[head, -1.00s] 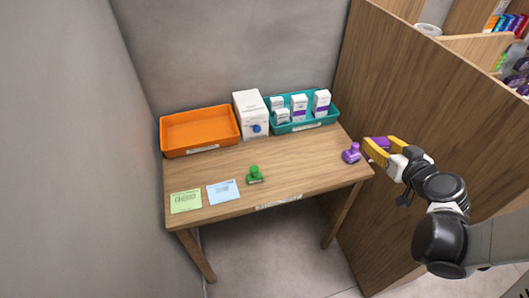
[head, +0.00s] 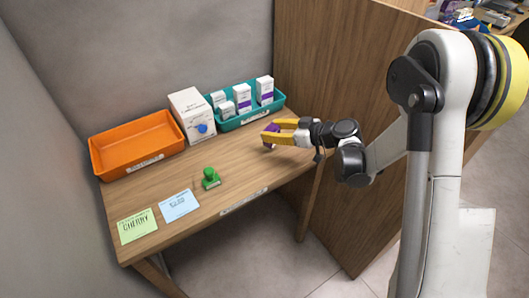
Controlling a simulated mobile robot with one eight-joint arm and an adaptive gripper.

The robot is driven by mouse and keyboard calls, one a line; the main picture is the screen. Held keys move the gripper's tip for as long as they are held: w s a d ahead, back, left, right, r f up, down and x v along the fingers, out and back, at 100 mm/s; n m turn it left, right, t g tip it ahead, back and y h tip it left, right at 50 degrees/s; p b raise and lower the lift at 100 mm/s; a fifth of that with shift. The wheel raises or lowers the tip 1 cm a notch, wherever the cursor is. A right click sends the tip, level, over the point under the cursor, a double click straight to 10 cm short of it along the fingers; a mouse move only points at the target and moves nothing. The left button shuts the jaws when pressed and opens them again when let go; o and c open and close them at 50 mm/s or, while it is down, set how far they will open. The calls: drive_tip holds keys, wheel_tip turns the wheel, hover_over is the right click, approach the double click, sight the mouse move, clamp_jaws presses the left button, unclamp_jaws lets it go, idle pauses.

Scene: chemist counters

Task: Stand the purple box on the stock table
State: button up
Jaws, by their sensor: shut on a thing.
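My gripper (head: 270,134) has yellow fingers and is shut on the purple box (head: 272,128). Only a small part of the box shows between the fingers. The gripper is at the right end of the wooden stock table (head: 235,165), reaching in from the right. The box is low over the tabletop. I cannot tell whether it touches the wood. The purple stamp seen earlier on this end of the table is not clearly visible now; the gripper may hide it.
An orange tray (head: 138,163), a white carton (head: 190,115) and a teal tray (head: 230,123) holding several white boxes line the back. A green stamp (head: 210,178), a blue card (head: 180,204) and a green card (head: 138,226) lie in front. A wooden partition (head: 330,60) stands on the right.

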sight(272, 148)
drive_tip(key=s+f, duration=0.2)
drive_tip(key=shift+s+a+b, duration=0.35)
drive_tip(key=shift+a, duration=0.05)
drive_tip(key=shift+f+b, duration=0.95)
drive_tip(key=shift+f, duration=0.85)
drive_tip(key=shift+f, duration=0.1)
drive_tip(key=shift+f, duration=0.15)
drive_tip(key=o, duration=1)
drive_tip(key=shift+r, duration=0.2)
